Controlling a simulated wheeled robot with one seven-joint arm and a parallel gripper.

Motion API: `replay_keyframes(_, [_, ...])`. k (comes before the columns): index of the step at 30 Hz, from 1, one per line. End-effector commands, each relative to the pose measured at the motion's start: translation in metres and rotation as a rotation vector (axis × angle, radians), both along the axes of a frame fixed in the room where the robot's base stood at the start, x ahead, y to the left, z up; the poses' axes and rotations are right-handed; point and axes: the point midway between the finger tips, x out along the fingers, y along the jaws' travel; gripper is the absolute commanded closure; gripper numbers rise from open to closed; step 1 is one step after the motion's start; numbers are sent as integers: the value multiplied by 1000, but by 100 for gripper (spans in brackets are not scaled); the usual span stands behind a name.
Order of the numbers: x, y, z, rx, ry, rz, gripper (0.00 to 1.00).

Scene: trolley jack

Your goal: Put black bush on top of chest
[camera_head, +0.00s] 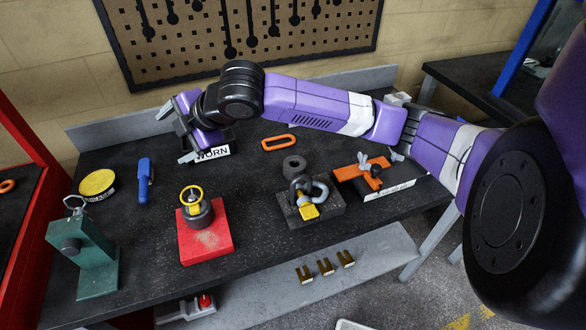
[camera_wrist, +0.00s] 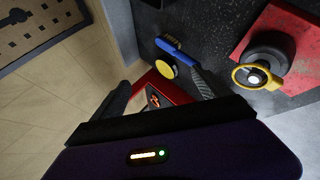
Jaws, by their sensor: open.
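A short black ring-shaped bush (camera_head: 296,173) lies flat on the dark workbench, right of centre in the head view. A red unit with a black top (camera_head: 18,205), which looks like the chest, stands at the left edge. Part of red also shows between the fingers in the wrist view (camera_wrist: 146,104), with something orange on it. My gripper (camera_head: 177,134) is open and empty above the back left of the bench, by a plate marked WORN (camera_head: 213,153). It is well left of the bush. The bush is not in the wrist view.
On the bench (camera_head: 150,235) are a blue-handled brush (camera_head: 145,180), yellow tin (camera_head: 97,183), green stand (camera_head: 95,262), red block (camera_head: 205,240), shackle (camera_head: 318,190) and orange ring (camera_head: 279,142). An orange tool (camera_head: 352,170) lies right. A pegboard (camera_head: 240,40) hangs behind.

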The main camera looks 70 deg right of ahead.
Motion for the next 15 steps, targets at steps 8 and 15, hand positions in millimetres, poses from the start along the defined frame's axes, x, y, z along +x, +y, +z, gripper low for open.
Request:
replay_keyframes(8, [-164, -133, -102, -383, 752, -2, 13])
replay_keyframes(15, [-212, -145, -111, -446, 979, 90, 13])
